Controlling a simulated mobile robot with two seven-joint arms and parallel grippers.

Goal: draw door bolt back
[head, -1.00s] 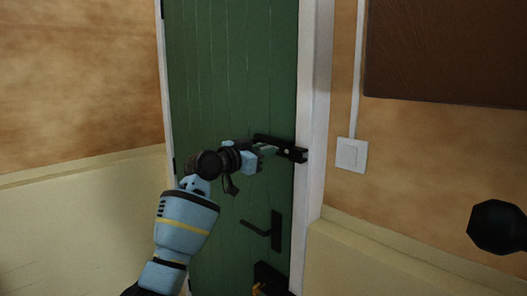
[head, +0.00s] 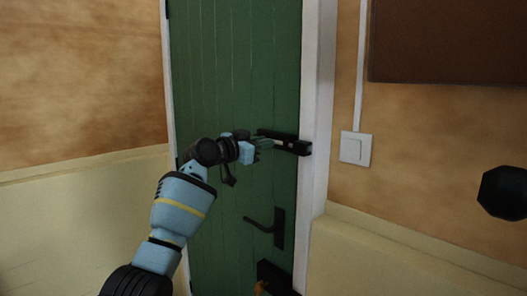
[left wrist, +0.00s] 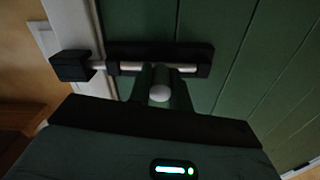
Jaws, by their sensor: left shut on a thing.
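The door bolt (head: 291,144) is a black plate with a pale rod on the green door (head: 235,70), near its right edge. In the left wrist view, where the door appears turned round, the bolt plate (left wrist: 206,57) lies across the top. Its pale rod (left wrist: 130,68) runs left to the black keeper (left wrist: 72,66) on the white frame; whether its tip is inside I cannot tell. My left gripper (head: 268,143) is shut on the bolt's round pale knob (left wrist: 160,93), with a finger on each side. My right gripper is not in view.
A black door handle (head: 265,227) sits below the bolt, and a black lock box (head: 274,277) lower still. The white door frame (head: 316,100) and a light switch (head: 355,148) are to the right. A dark rounded shape (head: 503,192) shows at the right edge.

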